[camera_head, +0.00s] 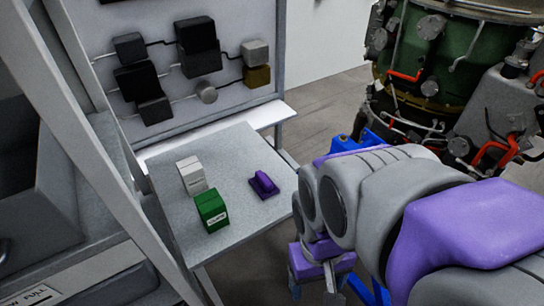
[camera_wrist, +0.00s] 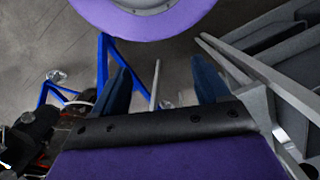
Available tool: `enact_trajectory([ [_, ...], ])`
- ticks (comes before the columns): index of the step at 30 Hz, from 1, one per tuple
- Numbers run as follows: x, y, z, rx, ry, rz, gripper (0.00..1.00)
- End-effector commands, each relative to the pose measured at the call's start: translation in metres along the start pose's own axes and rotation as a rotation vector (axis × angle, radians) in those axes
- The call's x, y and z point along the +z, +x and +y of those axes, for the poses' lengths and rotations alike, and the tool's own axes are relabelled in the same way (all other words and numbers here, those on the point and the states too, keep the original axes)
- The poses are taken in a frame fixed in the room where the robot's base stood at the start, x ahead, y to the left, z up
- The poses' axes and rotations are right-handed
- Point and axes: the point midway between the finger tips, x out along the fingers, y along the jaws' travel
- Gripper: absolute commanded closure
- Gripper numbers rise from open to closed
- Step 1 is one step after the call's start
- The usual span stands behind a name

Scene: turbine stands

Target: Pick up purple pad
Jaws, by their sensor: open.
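The purple pad (camera_head: 264,185) lies on the right part of the small grey table (camera_head: 228,148) in the head view, with a raised grip along its top. My gripper (camera_head: 330,275) is below and to the right of the pad, off the table's right side and apart from it. Its tips are partly hidden by my arm there. In the wrist view my gripper (camera_wrist: 164,82) has two dark blue fingers spread apart with nothing between them. The purple pad does not show in the wrist view.
A green box (camera_head: 211,211) and a white box (camera_head: 191,175) stand left of the pad. A panel with dark blocks (camera_head: 196,48) rises behind the table. A grey post (camera_head: 95,140) stands at left. A green turbine (camera_head: 460,55) and blue stand (camera_head: 372,140) are at right.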

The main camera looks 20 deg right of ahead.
Motion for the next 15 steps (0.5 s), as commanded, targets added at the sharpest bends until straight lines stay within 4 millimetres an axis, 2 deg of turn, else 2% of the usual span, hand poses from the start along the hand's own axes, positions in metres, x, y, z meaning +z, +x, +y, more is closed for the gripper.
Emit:
enact_trajectory([
  [1, -0.012, -0.006, 0.001, 0.000, 0.041, 0.006, 0.20],
  [7, -0.077, -0.036, 0.006, -0.001, 0.296, 0.032, 0.01],
  [15, -0.177, -0.067, 0.011, -0.004, 0.626, 0.082, 0.00],
])
